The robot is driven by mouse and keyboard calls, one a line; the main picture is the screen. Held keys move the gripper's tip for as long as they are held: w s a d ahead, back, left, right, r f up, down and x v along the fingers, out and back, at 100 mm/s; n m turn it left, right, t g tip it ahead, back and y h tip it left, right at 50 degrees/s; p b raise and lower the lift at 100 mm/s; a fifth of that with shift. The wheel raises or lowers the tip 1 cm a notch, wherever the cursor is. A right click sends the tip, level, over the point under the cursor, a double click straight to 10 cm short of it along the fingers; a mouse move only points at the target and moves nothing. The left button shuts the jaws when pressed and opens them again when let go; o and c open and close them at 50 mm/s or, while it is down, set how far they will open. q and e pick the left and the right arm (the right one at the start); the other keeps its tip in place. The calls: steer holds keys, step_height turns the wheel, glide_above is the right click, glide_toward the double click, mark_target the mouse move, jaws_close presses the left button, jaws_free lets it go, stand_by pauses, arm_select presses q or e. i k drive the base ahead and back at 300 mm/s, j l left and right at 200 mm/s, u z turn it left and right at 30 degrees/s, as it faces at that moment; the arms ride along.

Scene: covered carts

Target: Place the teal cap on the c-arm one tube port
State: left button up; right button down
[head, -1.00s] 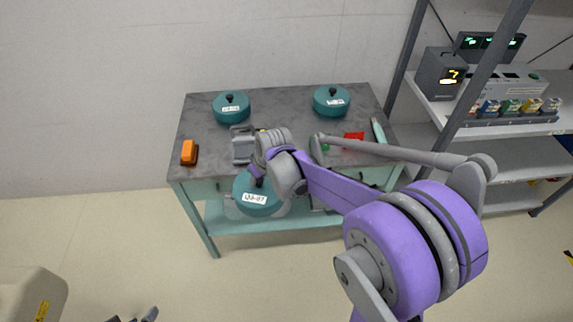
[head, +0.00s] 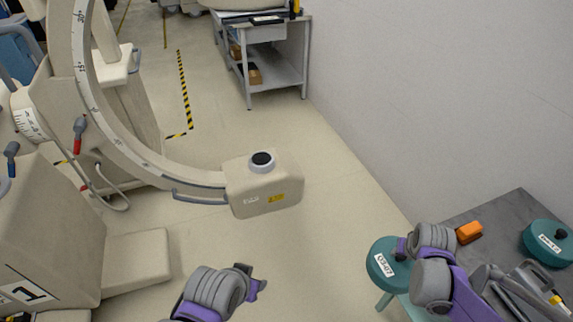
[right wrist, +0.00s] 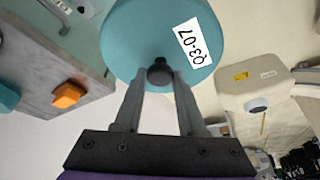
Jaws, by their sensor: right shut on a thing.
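My right gripper (head: 402,250) is shut on the black knob of a teal cap (head: 381,269) with a white label. In the right wrist view the fingers (right wrist: 158,84) pinch the knob and the cap (right wrist: 150,35) hangs beyond them, its label reading Q3-07. The c-arm marked 1 (head: 55,225) stands at the left. Its tube port (head: 262,160), a dark disc in a pale ring, faces up on the beige tube housing (head: 263,190), left of the cap and well apart. My left gripper (head: 256,284) is below the housing; its fingers are too unclear to judge.
The dark-topped cart (head: 505,212) at the right carries another teal cap (head: 548,243) and an orange block (head: 469,232). A wall (head: 400,100) runs behind it. A grey cart (head: 277,75) stands farther back. Floor between the housing and the held cap is clear.

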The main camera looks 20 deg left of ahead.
mark_target(261, 164)
steer(key=i+j+u, duration=0.15)
steer(key=u, duration=0.3)
steer(key=i+u, duration=0.25)
steer(key=u, duration=0.15)
steer(key=i+u, duration=0.2)
steer(key=u, duration=0.25)
steer(key=i+l+u, duration=0.15)
steer(key=i, duration=0.3)
steer(key=i+l+u, duration=0.1)
steer(key=i, duration=0.3)
steer(key=i+l+u, duration=0.15)
steer(key=i+l, duration=0.15)
steer(key=i, duration=0.15)
